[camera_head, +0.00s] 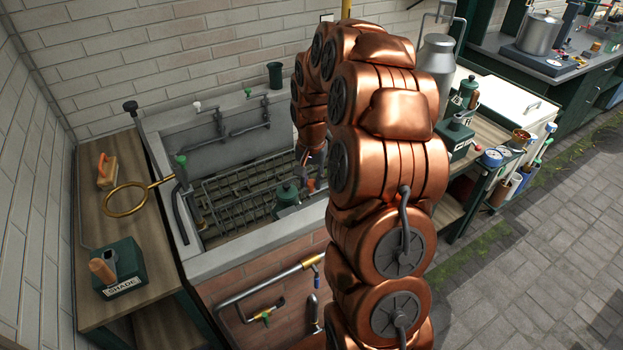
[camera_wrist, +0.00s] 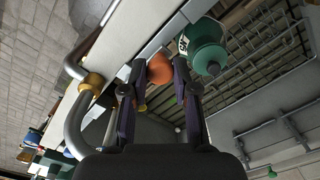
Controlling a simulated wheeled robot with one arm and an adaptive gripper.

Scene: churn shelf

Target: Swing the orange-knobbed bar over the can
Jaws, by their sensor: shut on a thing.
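My gripper (camera_wrist: 159,76) has its two dark fingers on either side of an orange knob (camera_wrist: 160,68) in the wrist view and is shut on it. In the head view my gripper (camera_head: 314,170) reaches down into the sink, partly hidden by my arm, with the orange knob (camera_head: 311,185) small at its tip. The green can (camera_head: 287,194) stands in the sink, just left of the knob. In the wrist view the can (camera_wrist: 207,47) is just right of the fingers, apart from them. How the bar runs from the knob is unclear.
The grey sink (camera_head: 220,262) has a rack in its bottom and taps on its back wall. A brass ring (camera_head: 125,208) stands out at its left side, near a green SHADE box (camera_head: 124,265). A curved grey pipe (camera_wrist: 75,125) with a brass collar is close to my wrist.

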